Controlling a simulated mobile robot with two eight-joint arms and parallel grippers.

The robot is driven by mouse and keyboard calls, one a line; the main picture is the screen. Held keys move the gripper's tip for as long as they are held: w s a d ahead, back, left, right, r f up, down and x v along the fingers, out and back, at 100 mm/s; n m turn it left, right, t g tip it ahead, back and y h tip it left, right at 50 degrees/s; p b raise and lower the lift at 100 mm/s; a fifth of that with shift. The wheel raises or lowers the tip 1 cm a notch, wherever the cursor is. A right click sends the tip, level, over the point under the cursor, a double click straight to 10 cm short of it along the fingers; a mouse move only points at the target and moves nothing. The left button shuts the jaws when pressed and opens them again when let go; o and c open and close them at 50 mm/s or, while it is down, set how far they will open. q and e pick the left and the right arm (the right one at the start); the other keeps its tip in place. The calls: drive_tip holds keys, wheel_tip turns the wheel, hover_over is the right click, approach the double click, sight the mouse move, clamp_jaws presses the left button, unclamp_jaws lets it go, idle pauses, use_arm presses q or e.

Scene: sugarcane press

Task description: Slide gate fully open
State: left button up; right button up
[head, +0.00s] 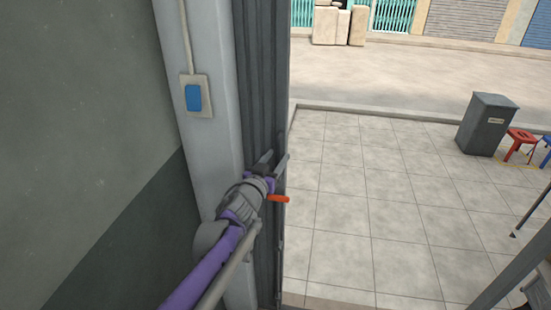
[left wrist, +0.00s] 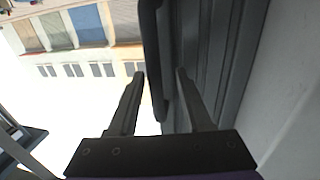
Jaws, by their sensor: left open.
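The dark grey ribbed gate (head: 262,80) stands upright beside the pale post at the left, with open room to its right. It also shows in the left wrist view (left wrist: 190,45). An orange-red handle (head: 278,198) sticks out at its edge, just below my left gripper (head: 272,163). My left gripper is open at the gate's edge. In the left wrist view, a dark upright bar with a rounded end (left wrist: 153,50) shows between the fingers (left wrist: 160,75); whether they touch it I cannot tell. My right gripper is not in view.
A blue switch (head: 193,98) is on the pale post (head: 205,140), next to a grey wall (head: 80,90). A grey bin (head: 485,123) and a red stool (head: 521,137) stand at the far right.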

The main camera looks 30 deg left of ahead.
use_arm(q)
drive_tip(key=s, duration=1)
drive_tip(key=shift+s+d, duration=0.4)
drive_tip(key=s+d+f+g+p, duration=0.2)
drive_tip(key=s+d+f+g, duration=0.2)
drive_tip(key=s, duration=0.3)
drive_tip(key=s+d+f+g+h+p, duration=0.1)
drive_tip(key=s+d+f+g+p, duration=0.1)
drive_tip(key=s+d+f+g, duration=0.2)
drive_tip(key=s+d+f+m+g+p, duration=0.1)
drive_tip(key=s+d+f+g+p, duration=0.2)
drive_tip(key=s, duration=0.7)
wheel_tip(320, 180, down, 2)
drive_tip(key=shift+s+d+f+g+h, duration=0.2)
drive_tip(key=shift+d+g+h, duration=0.1)
drive_tip(key=shift+d+g, duration=0.65)
drive_tip(key=shift+d, duration=0.15)
